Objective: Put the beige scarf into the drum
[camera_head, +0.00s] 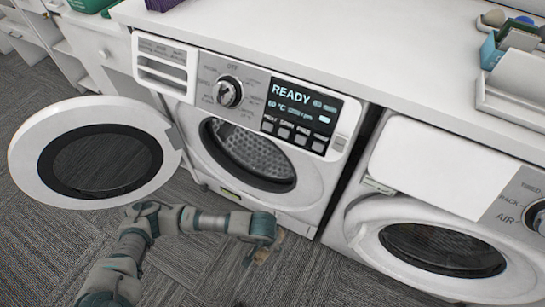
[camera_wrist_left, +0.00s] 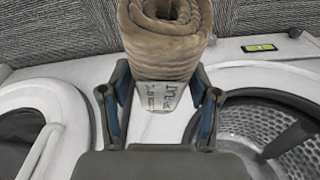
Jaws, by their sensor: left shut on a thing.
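The beige scarf (camera_wrist_left: 165,45) is a thick rolled bundle with a pale printed label, seen at the top middle of the left wrist view. My left gripper (camera_wrist_left: 161,105) is shut on it at the label end. In the head view my left gripper (camera_head: 262,243) is low, in front of the left washer, and mostly hides the scarf; only a small brownish patch shows beside it. The drum (camera_head: 245,150) is a perforated metal bowl behind a round opening, up and to the left of the gripper. It also shows at the right of the wrist view (camera_wrist_left: 255,125). My right gripper is out of view.
The washer's round door (camera_head: 40,160) stands open to the left. The washer panel (camera_head: 298,112) reads READY. A second machine (camera_head: 365,218) with a round door stands at the right. A white counter (camera_head: 330,40) runs above. Grey carpet tile (camera_head: 190,265) lies in front.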

